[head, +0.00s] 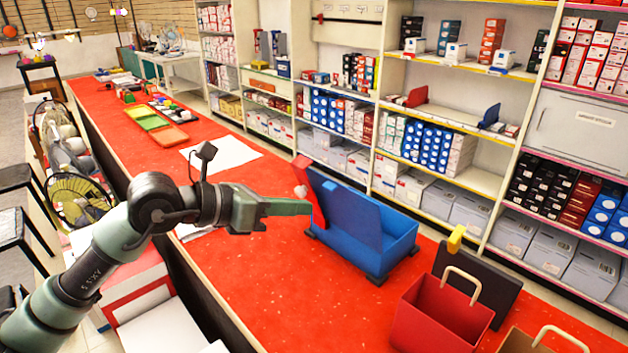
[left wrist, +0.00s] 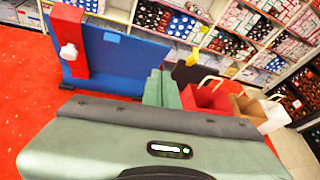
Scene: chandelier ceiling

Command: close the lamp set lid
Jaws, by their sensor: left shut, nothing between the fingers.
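The lamp set is an open blue box (head: 400,243) on the red counter. Its blue panel (head: 345,212), which looks like the lid, stands raised and tilted. A red panel (head: 317,205) with a small white knob (head: 300,191) is at the box's left side. In the left wrist view the blue panel (left wrist: 125,60), red part (left wrist: 70,45) and white knob (left wrist: 68,51) show ahead of the gripper. My left gripper (head: 308,207) is shut and empty, its tip close to the red panel. I cannot tell whether they touch. My right gripper is not in view.
A red bag (head: 435,315) with a cream handle and a dark panel with a yellow clip (head: 456,238) stand right of the box. White paper (head: 222,153) and coloured trays (head: 155,125) lie farther back. Stocked shelves line the back. The front counter (head: 290,300) is clear.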

